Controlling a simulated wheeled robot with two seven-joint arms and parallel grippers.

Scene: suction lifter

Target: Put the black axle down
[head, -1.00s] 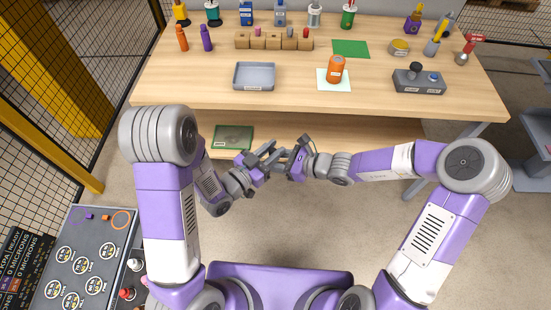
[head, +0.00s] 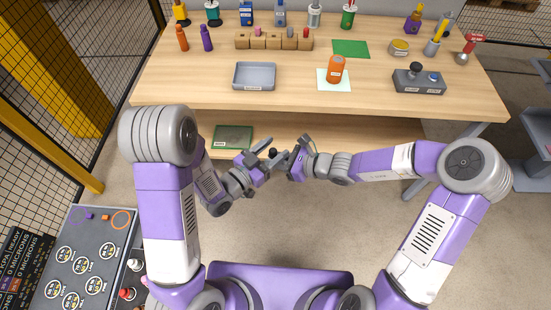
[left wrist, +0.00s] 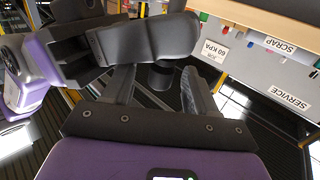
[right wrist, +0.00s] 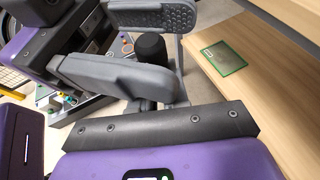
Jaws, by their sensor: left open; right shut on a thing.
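The black axle (right wrist: 150,48) is a short dark cylinder, held in front of me between my two grippers. In the head view it shows as a small dark end (head: 272,152); the rest is hidden by fingers. My right gripper (head: 287,158) is shut on it. My left gripper (head: 267,155) is open, with its fingers apart on either side of the axle, as the right wrist view shows. In the left wrist view the axle (left wrist: 160,76) is partly covered by the right gripper's fingers. I cannot tell whether the left fingers touch it.
The table (head: 300,95) stands beyond the grippers. It carries a grey tray (head: 254,76), an orange can (head: 336,70) on a pale mat, a grey control box (head: 419,81) and a wooden block row (head: 273,40). A green board (head: 232,137) lies on the lower shelf.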

